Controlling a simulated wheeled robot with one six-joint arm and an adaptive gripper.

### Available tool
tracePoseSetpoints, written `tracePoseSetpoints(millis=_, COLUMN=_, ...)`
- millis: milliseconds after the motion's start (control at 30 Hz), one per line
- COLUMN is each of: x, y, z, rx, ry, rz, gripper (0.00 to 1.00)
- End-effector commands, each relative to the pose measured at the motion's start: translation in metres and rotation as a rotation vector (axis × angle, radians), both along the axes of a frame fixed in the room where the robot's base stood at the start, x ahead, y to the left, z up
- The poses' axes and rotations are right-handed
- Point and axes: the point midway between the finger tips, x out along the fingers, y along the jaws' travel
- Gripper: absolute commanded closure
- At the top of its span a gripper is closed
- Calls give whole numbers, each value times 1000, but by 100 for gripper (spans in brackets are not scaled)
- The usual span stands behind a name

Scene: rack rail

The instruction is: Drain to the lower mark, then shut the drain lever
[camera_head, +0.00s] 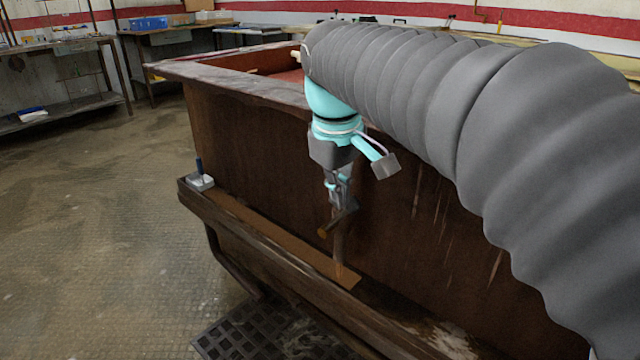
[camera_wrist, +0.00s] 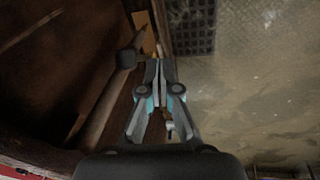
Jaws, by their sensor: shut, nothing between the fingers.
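The rust-brown tank (camera_head: 250,140) fills the middle of the head view; its inside is mostly hidden, so I cannot read any level or mark. My gripper (camera_head: 340,205) is shut and empty, pointing down by the tank's outer wall. A dark bar with an orange-brown end (camera_head: 323,231) shows at its fingertips; I cannot tell whether they touch or whether it is the drain lever. A pale brown streak (camera_head: 338,255), like falling liquid, drops below it to the ledge. In the wrist view the closed fingers (camera_wrist: 158,68) are beside a long bar (camera_wrist: 105,105) and a dark square knob (camera_wrist: 126,58).
A grey block with an upright dark blue handle (camera_head: 200,181) sits at the ledge's left end. A wooden ledge (camera_head: 260,235) runs along the tank. A dark floor grate (camera_head: 245,335) lies below. Workbenches stand at the back; the left floor (camera_head: 90,230) is clear.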

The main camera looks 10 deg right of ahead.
Motion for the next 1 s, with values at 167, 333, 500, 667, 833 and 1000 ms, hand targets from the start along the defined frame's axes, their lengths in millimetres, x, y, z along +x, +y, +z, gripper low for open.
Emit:
tracePoseSetpoints(millis=167, x=53, y=12, z=29, rx=-64, ry=120, rz=129, gripper=100)
tracePoseSetpoints(millis=333, x=89, y=22, z=43, rx=-107, ry=212, rz=223, gripper=100)
tracePoseSetpoints(millis=500, x=107, y=29, z=49, rx=-128, ry=266, rz=276, gripper=100)
tracePoseSetpoints(millis=667, x=112, y=30, z=45, rx=-135, ry=283, rz=291, gripper=100)
tracePoseSetpoints(millis=833, x=110, y=25, z=24, rx=-134, ry=285, rz=291, gripper=100)
tracePoseSetpoints(millis=1000, x=107, y=18, z=-6, rx=-134, ry=285, rz=290, gripper=100)
